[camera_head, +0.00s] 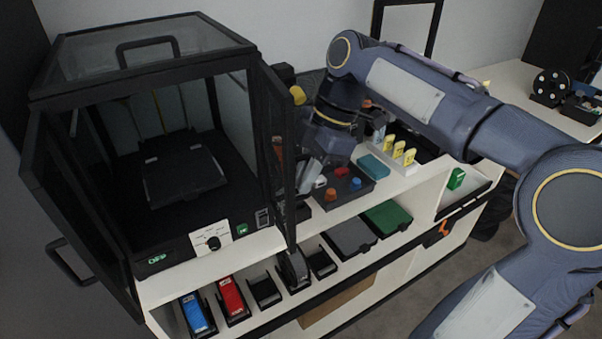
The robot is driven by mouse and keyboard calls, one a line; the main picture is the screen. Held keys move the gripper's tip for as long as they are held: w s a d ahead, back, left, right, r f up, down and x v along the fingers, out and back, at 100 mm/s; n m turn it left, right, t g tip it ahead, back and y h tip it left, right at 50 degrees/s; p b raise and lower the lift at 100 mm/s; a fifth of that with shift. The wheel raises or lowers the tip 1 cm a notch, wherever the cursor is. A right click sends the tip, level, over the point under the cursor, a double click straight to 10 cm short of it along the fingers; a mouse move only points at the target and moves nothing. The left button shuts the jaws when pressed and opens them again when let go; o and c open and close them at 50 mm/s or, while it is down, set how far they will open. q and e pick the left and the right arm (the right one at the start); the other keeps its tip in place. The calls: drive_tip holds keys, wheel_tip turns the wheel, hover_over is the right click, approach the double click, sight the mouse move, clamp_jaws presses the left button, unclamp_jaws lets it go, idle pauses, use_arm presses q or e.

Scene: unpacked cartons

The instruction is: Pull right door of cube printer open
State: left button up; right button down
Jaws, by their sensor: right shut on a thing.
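The cube printer (150,62) stands at the left, a black-framed box with clear panels. Its right door (274,145) is swung outward, seen at a steep angle. My right gripper (304,190) is at the outer side of this door, near its free edge, and is shut. The door's handle is hard to make out there, so its hold on the handle is only partly visible. The left door (85,190) also stands open, with its black handle (68,264) at the lower left. My left gripper is not in view.
A dark tray with coloured knobs (350,184) and a white holder with yellow items (400,155) lie right of the door, under my right arm. A lower shelf holds blue (197,314) and red (232,298) cartridges. Floor at the lower right is clear.

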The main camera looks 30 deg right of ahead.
drive_tip(key=shift+w+d, duration=0.15)
drive_tip(key=shift+d, duration=0.65)
drive_tip(key=c, duration=1.5)
unclamp_jaws()
drive_tip(key=v, duration=0.7)
drive_tip(key=shift+r+p, duration=0.4)
drive_tip(key=shift+d, duration=0.15)
